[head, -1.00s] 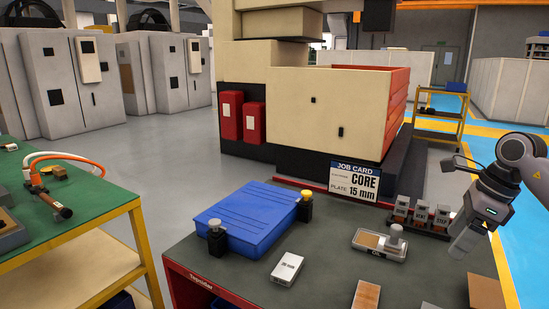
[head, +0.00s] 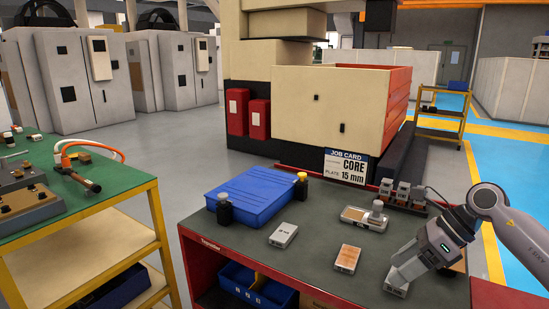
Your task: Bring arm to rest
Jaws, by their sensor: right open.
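My right arm comes in from the right edge in the head view, and its gripper (head: 403,268) points down and left over the front right of the dark-topped bench (head: 315,220). The gripper is open. Its tips are close above a small grey labelled block (head: 397,289) on the bench; I cannot tell whether they touch it. The gripper partly hides a brown piece behind it. My left gripper is not in view.
The bench bears a blue tray (head: 256,190), a grey block (head: 283,235), a copper-topped block (head: 347,258), a plate with a knob (head: 366,218) and dark electrode holders (head: 404,193). A job card (head: 346,166) stands behind. A green-topped table (head: 105,205) is at left.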

